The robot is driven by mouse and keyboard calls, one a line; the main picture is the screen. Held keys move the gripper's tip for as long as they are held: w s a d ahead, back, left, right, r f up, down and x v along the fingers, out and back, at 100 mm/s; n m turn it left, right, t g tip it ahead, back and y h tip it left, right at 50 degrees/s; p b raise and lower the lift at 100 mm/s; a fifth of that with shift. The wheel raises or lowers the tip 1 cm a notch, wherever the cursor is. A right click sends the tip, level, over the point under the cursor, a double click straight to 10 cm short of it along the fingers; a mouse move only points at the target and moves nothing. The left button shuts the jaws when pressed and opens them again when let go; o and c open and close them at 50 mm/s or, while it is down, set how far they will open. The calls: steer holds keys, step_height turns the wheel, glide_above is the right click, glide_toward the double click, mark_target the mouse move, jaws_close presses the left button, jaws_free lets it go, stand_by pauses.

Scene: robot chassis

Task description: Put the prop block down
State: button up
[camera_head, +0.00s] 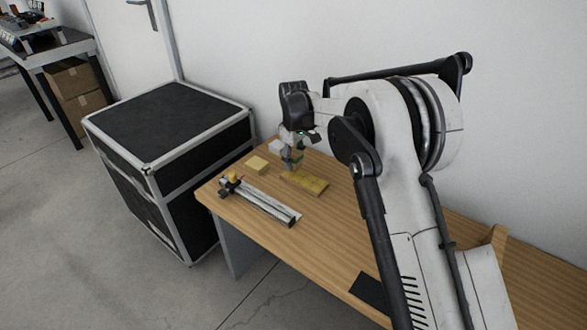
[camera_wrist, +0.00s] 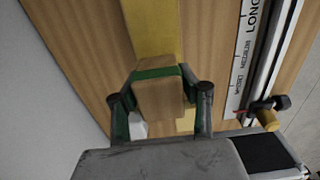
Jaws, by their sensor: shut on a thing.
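My gripper (camera_head: 291,161) is above the wooden table, at the near end of a long yellow bar. In the wrist view my gripper (camera_wrist: 160,100) is shut on a small wooden block (camera_wrist: 160,103), likely the prop block, with green at its upper edge. The yellow bar (camera_wrist: 152,28) runs away behind the held block and also shows in the head view (camera_head: 308,183). The held block is hard to make out in the head view. Whether it touches the table or the bar cannot be told.
A labelled rail (camera_head: 262,203) with a yellow knob (camera_head: 233,177) lies along the table's left part. A small yellow block (camera_head: 257,165) lies beside my gripper. A black case (camera_head: 170,130) stands left of the table (camera_head: 330,235). The white wall is close behind.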

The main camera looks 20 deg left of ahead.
mark_target(294, 152)
steer(key=shift+f+b, duration=0.4)
steer(key=shift+f, duration=1)
steer(key=shift+f, duration=0.2)
steer(key=o, duration=1.2)
steer(key=shift+r, duration=0.1)
step_height(294, 152, up, 12)
steer(key=p, duration=0.3)
steer(key=shift+r+p, duration=0.15)
steer(key=shift+p, duration=0.2)
